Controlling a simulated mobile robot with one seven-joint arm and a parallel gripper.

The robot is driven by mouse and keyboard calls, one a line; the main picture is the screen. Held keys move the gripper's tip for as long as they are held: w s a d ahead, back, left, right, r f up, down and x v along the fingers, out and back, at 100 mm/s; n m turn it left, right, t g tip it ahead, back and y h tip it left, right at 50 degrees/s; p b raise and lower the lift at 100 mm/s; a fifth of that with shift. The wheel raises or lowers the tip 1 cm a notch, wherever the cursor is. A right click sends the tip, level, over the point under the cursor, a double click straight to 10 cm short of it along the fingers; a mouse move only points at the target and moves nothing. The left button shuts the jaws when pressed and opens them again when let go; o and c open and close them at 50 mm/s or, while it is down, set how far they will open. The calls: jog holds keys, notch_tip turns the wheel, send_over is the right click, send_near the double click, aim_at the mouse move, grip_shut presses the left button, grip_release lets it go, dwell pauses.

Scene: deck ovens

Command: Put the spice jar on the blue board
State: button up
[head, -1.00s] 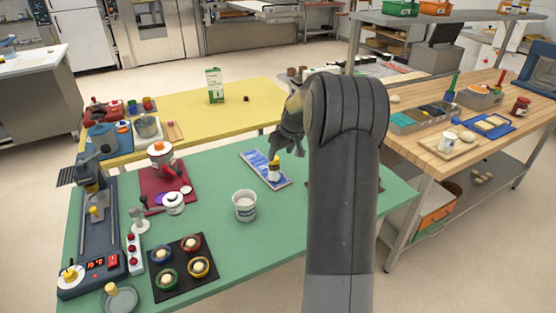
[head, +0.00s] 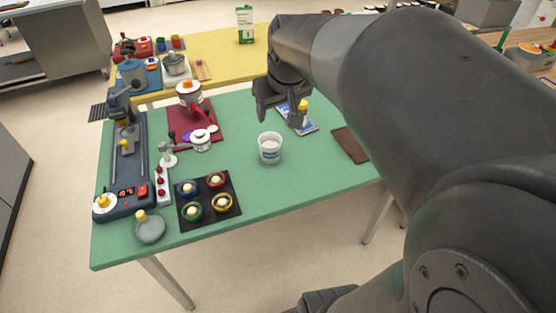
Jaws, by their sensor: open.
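The spice jar (head: 303,107), small with a yellow top and pale body, appears to stand upright on the blue board (head: 311,128) on the green table. Part of the jar's lower side and much of the board are hidden behind my gripper. My gripper (head: 279,117) is open and points down over the table, just left of the jar in the picture. Nothing shows between its fingers, and the jar looks apart from them.
A white tub (head: 270,148) stands in front of my gripper. A brown mat (head: 350,145) lies to the right. A dark tray (head: 209,200) with several small bowls, a red board (head: 207,135) and a scale-like device (head: 125,170) fill the left. The front right of the green table is clear.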

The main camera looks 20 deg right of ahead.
jog(key=s+a+f, duration=0.1)
jog(key=s+a, duration=0.1)
jog(key=s, duration=0.6)
jog(key=s+a+f+m, duration=0.1)
jog(key=s+a, duration=0.2)
jog(key=s, duration=0.5)
jog(key=shift+t, duration=0.4)
